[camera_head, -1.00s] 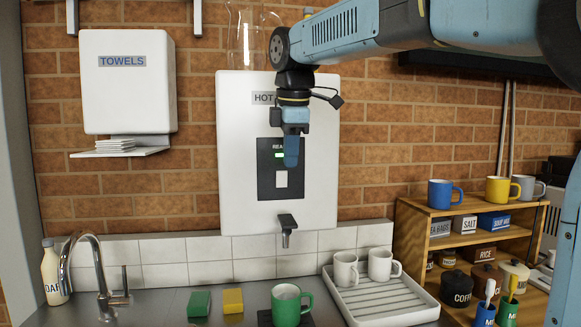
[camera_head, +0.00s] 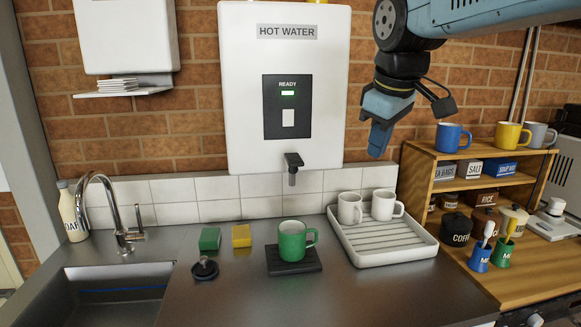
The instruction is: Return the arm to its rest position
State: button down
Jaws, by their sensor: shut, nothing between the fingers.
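My gripper (camera_head: 376,149) hangs from my blue arm, right of the hot water heater (camera_head: 240,113) and left of the wooden shelf (camera_head: 424,187). It is shut and empty, pointing down, and touches nothing that I can see. It appears above the white drying tray (camera_head: 430,250). The green mug (camera_head: 291,242) stands upright on a dark square pad (camera_head: 292,268) below the heater's spout (camera_head: 292,163).
Two white mugs (camera_head: 349,208) stand at the back of the tray. Blue (camera_head: 449,137), yellow (camera_head: 508,135) and grey mugs stand on the shelf. A tap (camera_head: 122,220) and sink (camera_head: 115,292) are at left.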

jog(key=s+d+f+m+t, duration=0.1)
jog(key=s+d+f+m, duration=0.6)
jog(key=s+f+m, duration=0.2)
notch_tip(320, 180, down, 2)
jog(key=shift+s+d+f, duration=0.15)
jog(key=shift+s+d, duration=0.1)
jog(key=shift+s, duration=0.4)
